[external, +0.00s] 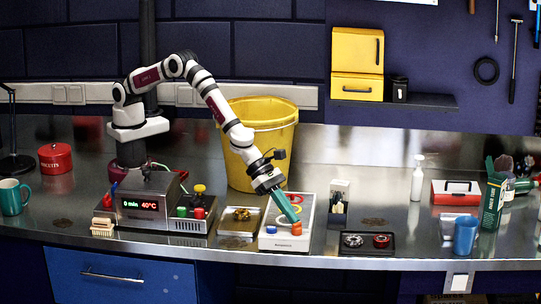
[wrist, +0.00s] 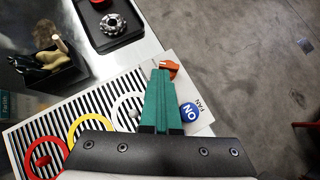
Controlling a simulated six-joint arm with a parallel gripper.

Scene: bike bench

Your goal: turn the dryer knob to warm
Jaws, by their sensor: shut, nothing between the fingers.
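A white panel (external: 268,243) with a striped top stands at the bench's front edge; the stripes show in the wrist view (wrist: 92,112). An orange knob (external: 296,229) sits at its front right corner and also shows in the wrist view (wrist: 171,67). No warm mark is readable beside it. A blue button (wrist: 189,112) marked ON, with FAN printed beside it, is near the knob. My gripper (external: 297,220) has teal fingers pressed together and empty, tips right beside the orange knob in the wrist view (wrist: 160,72). I cannot tell whether they touch it.
The panel also bears red, yellow and white rings (wrist: 89,124), with a red knob (wrist: 41,162) in the red one. A black holder (wrist: 52,72) and a dark tray (external: 366,251) with parts are right of the panel. A gold tray (external: 237,243) is left. A yellow bucket (external: 262,125) stands behind.

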